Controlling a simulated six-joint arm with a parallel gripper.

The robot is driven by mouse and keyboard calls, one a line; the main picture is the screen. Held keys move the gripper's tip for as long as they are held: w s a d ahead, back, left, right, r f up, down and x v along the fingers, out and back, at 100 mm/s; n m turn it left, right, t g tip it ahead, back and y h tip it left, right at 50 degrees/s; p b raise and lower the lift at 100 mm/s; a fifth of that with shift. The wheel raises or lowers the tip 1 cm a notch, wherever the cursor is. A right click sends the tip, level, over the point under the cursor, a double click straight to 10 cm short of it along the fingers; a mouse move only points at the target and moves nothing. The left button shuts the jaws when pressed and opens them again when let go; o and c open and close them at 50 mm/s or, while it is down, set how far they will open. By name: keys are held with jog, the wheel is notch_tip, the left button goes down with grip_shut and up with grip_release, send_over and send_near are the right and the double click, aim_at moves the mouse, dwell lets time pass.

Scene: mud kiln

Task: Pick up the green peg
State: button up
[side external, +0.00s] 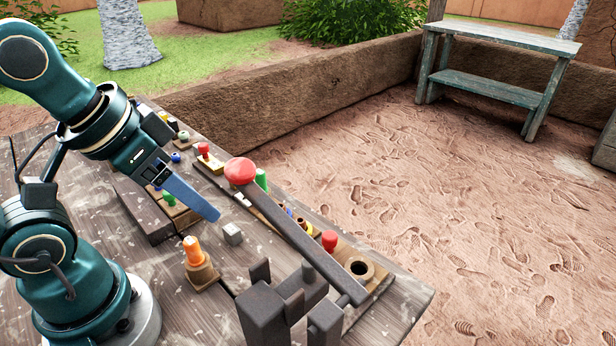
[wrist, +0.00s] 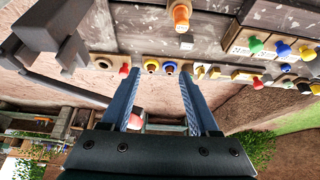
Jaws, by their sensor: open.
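Several green pegs show. In the side external view one green peg (side external: 169,199) stands in a block beside my gripper, and a taller green piece (side external: 261,179) stands partly hidden behind a red knob. I cannot tell which is meant. My gripper (side external: 213,213) is above the table, tilted down to the right, with blue fingers. In the wrist view my gripper (wrist: 159,74) is open, with nothing held between the fingertips.
A red knob (side external: 240,171) on a long dark bar (side external: 300,241) crosses beside my gripper. An orange peg (side external: 192,250) in a wooden holder and a grey cube (side external: 233,234) are nearer. Dark blocks (side external: 262,312) stand at the front edge. Bare wooden tabletop (side external: 225,265) lies between.

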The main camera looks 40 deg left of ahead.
jog(key=w+a+g, duration=0.2)
jog(key=w+a, duration=0.1)
jog(key=m+g, duration=0.3)
jog(key=m, duration=0.6)
send_over(260, 172)
jog(key=f, duration=0.4)
jog(key=shift+s+d+f, duration=0.15)
jog(key=shift+s, duration=0.15)
jog(key=shift+w+a+f, duration=0.2)
jog(key=shift+w+f, duration=0.1)
jog(key=shift+f, duration=2.65)
jog(key=shift+c, duration=0.4)
grip_shut()
